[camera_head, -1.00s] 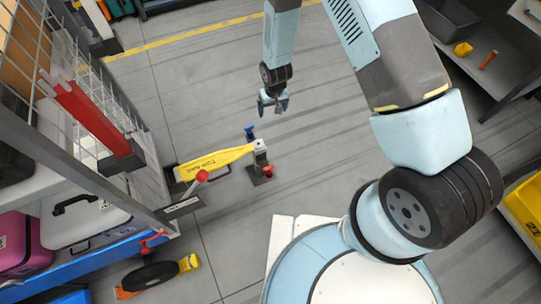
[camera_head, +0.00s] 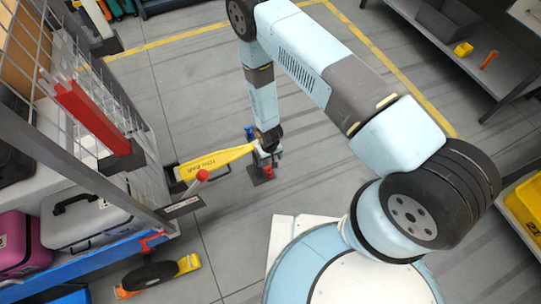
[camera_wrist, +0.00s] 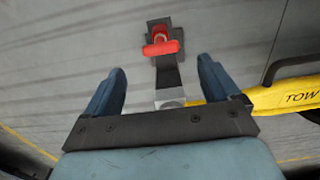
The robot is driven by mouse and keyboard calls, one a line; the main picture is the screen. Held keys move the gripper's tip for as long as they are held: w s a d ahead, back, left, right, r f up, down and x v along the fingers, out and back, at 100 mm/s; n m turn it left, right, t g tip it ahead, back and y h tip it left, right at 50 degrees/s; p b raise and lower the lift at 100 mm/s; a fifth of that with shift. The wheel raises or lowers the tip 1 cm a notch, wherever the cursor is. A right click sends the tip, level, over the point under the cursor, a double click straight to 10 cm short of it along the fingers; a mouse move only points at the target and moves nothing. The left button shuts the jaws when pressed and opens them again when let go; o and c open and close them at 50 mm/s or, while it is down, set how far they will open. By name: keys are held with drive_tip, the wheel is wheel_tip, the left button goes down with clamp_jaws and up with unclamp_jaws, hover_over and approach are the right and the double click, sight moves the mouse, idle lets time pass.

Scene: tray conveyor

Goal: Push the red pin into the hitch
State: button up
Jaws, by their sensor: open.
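A red pin with a crossbar handle (camera_wrist: 162,48) shows in the wrist view, beyond my fingertips and between their lines. In the head view red shows low on the dark hitch stand (camera_head: 259,180), likely the same pin (camera_head: 268,172). The hitch stands at the right end of the yellow tow bar (camera_head: 218,160), marked TOW in the wrist view (camera_wrist: 290,97). My gripper (camera_wrist: 162,74) is open, its two blue fingers apart and nothing gripped. In the head view my gripper (camera_head: 270,146) is over the hitch and hides its top. How deep the pin sits cannot be told.
A red-knobbed lever (camera_head: 202,175) is by the bar's left end. A wire rack and a blue-edged cart with cases (camera_head: 85,218) stand at left. Shelves stand at right.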

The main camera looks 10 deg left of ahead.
sight(269, 167)
wheel_tip(269, 167, down, 11)
drive_tip(key=shift+r, duration=0.1)
idle(0.4)
drive_tip(key=c, duration=1.1)
drive_tip(key=shift+s+r, duration=0.1)
drive_tip(key=shift+r, duration=2.9)
drive_tip(key=shift+r, duration=1.9)
